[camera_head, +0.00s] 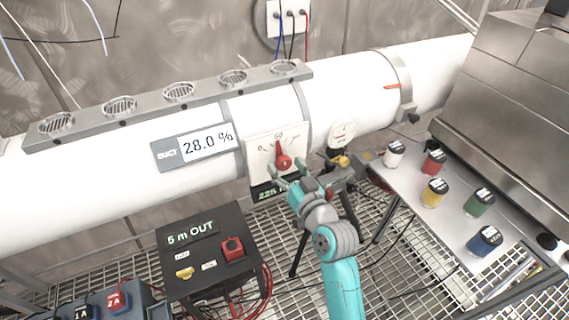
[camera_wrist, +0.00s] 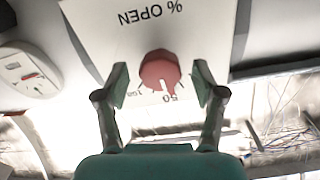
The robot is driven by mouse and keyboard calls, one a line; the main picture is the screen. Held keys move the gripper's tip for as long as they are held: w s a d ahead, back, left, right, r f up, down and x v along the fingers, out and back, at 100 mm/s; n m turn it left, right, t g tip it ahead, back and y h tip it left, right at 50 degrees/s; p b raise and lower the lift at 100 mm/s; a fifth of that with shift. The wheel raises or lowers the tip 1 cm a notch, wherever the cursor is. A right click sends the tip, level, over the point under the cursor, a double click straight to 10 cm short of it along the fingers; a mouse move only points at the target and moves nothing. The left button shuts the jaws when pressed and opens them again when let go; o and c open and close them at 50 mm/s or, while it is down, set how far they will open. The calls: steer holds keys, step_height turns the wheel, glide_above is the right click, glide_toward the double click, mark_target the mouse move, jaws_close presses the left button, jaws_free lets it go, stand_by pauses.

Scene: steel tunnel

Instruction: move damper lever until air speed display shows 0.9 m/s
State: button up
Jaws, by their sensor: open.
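The red damper lever (camera_head: 284,161) sits on a white dial plate (camera_head: 258,157) on the duct. Its pointer is up, close to the 50 mark. The wrist view shows the red knob (camera_wrist: 158,72) upside down, with "% OPEN" on the plate. My gripper (camera_wrist: 161,82) is open, one finger on each side of the knob; I cannot tell whether either touches it. In the head view my gripper (camera_head: 286,178) is just below the lever. A display (camera_head: 268,191) under the plate begins "225", its rest hidden by my gripper. The DUCT display (camera_head: 205,143) reads 28.0 %. No air speed in m/s is readable.
The white duct (camera_head: 80,190) crosses behind. A black box (camera_head: 208,250) marked "5 m OUT" stands lower left. Several colored jars stand on a shelf (camera_head: 407,189) at right. Red and black cables hang over the grating.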

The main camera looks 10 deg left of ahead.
steer(key=v, duration=1)
steer(key=shift+s+d, duration=0.25)
steer(key=s+d+f+m+h, duration=0.2)
steer(key=s+d+f+h, duration=0.1)
steer(key=s+d+f, duration=0.4)
steer(key=s+d+f+m+h, duration=0.25)
steer(key=s+d+f, duration=0.3)
steer(key=s, duration=0.45)
steer(key=s+d+r+h, duration=0.1)
steer(key=s+d+h, duration=0.1)
steer(key=s, duration=0.9)
steer(key=s+d+r+h, duration=0.2)
steer(key=s+d, duration=0.3)
steer(key=s, duration=0.7)
steer(key=shift+d+h, duration=0.15)
steer(key=shift+h, duration=0.1)
steer(key=shift+c, duration=0.2)
stand_by(0.5)
